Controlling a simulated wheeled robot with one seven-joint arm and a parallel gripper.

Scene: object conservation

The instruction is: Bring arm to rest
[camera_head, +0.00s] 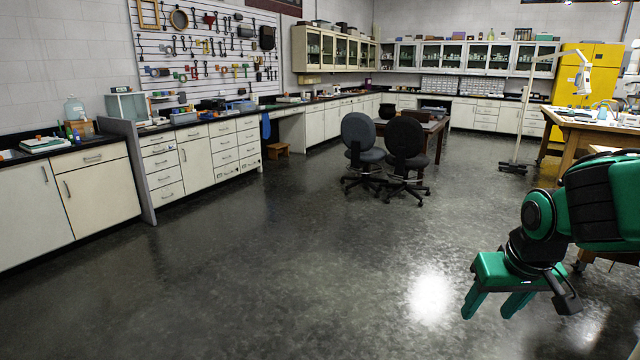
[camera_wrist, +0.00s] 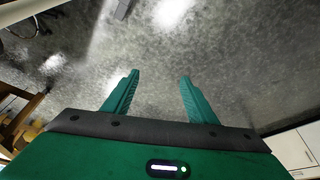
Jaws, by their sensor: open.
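My gripper (camera_head: 493,304) is at the lower right of the head view, green with two fingers pointing down over the bare floor. It is open and nothing is between its fingers. In the wrist view my gripper (camera_wrist: 158,88) shows its two green fingers spread apart, with only the grey floor behind them. My green and black arm reaches in from the right edge of the head view and is bent at the wrist. No object is in contact with the fingers.
White cabinets (camera_head: 100,190) with a dark counter line the left wall. Two dark office chairs (camera_head: 358,138) stand by a small table in the middle. A wooden workbench (camera_head: 590,125) is at the right, behind my arm. The floor (camera_head: 300,270) in front is clear.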

